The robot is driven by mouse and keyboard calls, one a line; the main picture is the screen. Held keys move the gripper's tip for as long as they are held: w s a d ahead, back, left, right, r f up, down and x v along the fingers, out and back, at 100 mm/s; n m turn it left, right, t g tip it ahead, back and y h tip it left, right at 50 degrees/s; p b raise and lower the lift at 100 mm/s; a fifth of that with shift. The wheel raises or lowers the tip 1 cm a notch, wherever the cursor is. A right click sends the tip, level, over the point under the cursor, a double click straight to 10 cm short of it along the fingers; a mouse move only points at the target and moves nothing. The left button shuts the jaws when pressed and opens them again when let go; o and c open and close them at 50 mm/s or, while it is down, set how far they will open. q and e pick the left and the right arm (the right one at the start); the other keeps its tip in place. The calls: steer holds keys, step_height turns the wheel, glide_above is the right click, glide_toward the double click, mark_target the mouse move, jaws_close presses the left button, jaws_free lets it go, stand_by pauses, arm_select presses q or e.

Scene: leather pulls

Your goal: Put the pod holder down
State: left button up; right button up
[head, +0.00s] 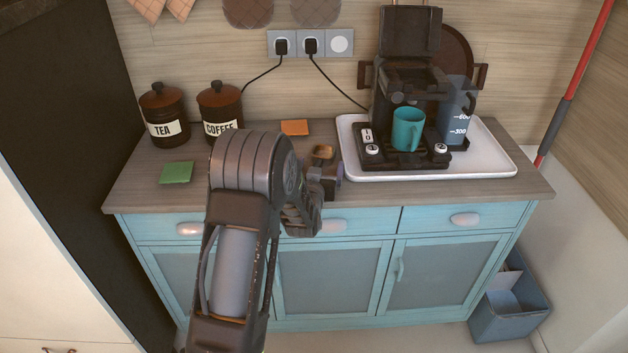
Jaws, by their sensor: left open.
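A small dark holder with a brown inside, which looks like the pod holder (323,152), is at the counter just left of the white tray. My left gripper (328,168) is open, right at the near side of the holder. My own arm and wrist cover part of this spot, so I cannot tell whether the fingers still touch the holder. The coffee machine (380,100) stands on the white tray with its lid raised. A teal mug (407,130) stands on its drip base. My right gripper is not in view.
Tea (164,115) and coffee (220,108) jars stand at the back left. A green pad (176,172) and an orange pad (295,127) lie on the wooden counter (135,190). The white tray (500,160) fills the right. Cords hang from the wall sockets.

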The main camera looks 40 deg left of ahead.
arm_select(q)
steer(key=b+v, duration=0.1)
steer(key=v, duration=1)
steer(key=shift+a, duration=0.1)
steer(key=shift+c, duration=0.2)
